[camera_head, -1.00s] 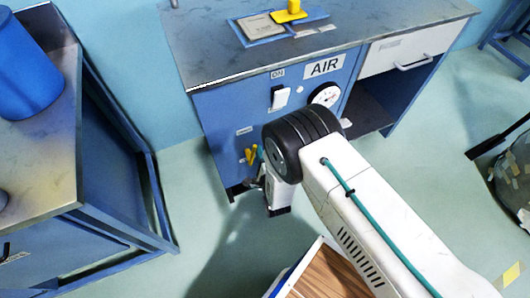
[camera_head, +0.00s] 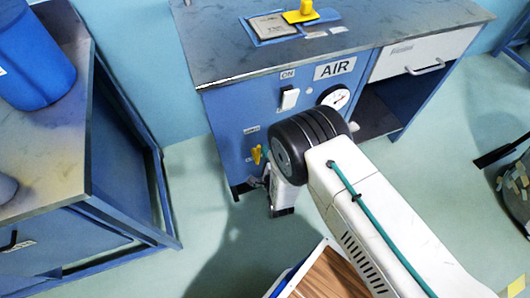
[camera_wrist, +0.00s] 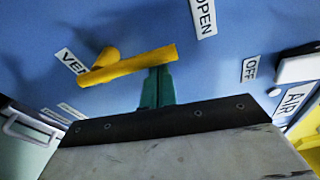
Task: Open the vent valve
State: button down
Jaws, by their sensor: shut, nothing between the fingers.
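The yellow vent valve handle (camera_head: 256,154) is low on the blue front panel of the bench, left of my wrist. In the wrist view the handle (camera_wrist: 130,67) is a bar lying slightly tilted across the picture, with a short yellow stub above it. A partly covered VENT label (camera_wrist: 73,62) is at its left end, and an OPEN label (camera_wrist: 203,15) is above its right end. My gripper (camera_wrist: 158,80) has its teal fingers shut and empty at the right part of the bar. The bar hides the fingertips; I cannot tell whether they touch it.
A yellow-handled item (camera_head: 300,13) lies on the bench top (camera_head: 400,22). A blue-framed bench (camera_head: 130,150) stands at left. Floor between the benches is clear.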

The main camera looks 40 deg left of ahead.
jog(key=s+d, duration=0.2)
jog(key=d, duration=0.7)
jog(key=shift+s, duration=0.15)
jog(key=shift+f, duration=0.1)
